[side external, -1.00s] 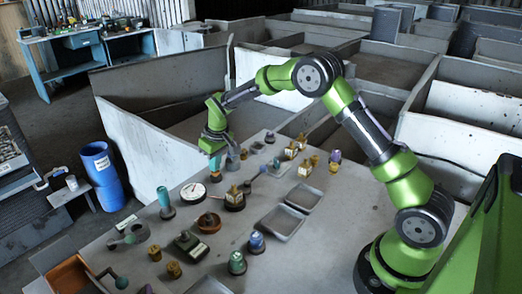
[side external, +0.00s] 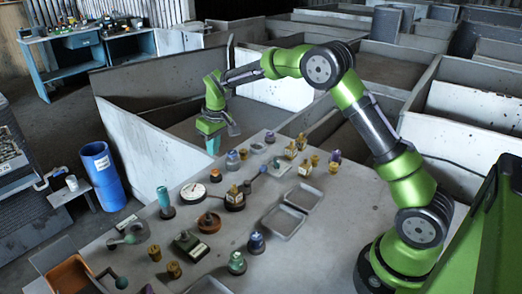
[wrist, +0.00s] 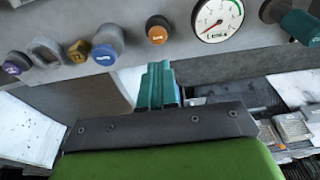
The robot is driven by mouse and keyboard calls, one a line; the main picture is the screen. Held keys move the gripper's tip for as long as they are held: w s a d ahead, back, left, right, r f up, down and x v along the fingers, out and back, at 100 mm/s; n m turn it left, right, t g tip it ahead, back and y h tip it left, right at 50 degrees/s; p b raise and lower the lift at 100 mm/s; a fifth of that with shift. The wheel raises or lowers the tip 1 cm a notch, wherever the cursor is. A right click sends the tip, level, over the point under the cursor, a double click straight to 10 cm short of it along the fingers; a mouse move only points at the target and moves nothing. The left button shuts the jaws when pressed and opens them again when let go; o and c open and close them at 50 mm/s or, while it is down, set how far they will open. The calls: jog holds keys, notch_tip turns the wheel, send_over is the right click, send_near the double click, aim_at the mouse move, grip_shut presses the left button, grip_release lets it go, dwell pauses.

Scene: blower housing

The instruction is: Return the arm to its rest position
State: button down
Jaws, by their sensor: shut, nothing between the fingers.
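My green arm reaches across the work table from the right in the side view. My gripper (side external: 212,146) hangs over the table's far left edge, with its teal fingers pointing down. In the wrist view its two fingers (wrist: 158,84) are together, with nothing seen between them. It is raised clear of the parts on the table (side external: 330,225). The nearest part in the side view is a grey-blue piece (side external: 232,160), just right of and below the fingertips.
A white dial gauge (side external: 193,191), a teal upright cylinder (side external: 164,199) and several small knobs and fittings crowd the left of the table. Two shallow grey trays (side external: 283,221) lie in the middle. Grey-walled bins stand behind. A blue barrel (side external: 102,175) stands on the floor.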

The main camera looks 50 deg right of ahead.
jog(key=shift+s+f, duration=0.2)
jog(key=shift+f, duration=0.1)
jog(key=s+a+r+m+t, duration=0.1)
jog(key=s+r, duration=0.4)
jog(key=s, duration=0.5)
jog(key=s+a+r+m+t+y, duration=0.1)
jog(key=s+r, duration=0.4)
jog(key=s, duration=0.6)
jog(key=s+a+r+m+t+y, duration=0.1)
jog(key=s+r, duration=0.4)
jog(key=s, duration=0.6)
jog(key=a+m+t, duration=0.1)
jog(key=a+t, duration=0.1)
jog(key=shift+a, duration=0.4)
jog(key=shift+w, duration=0.1)
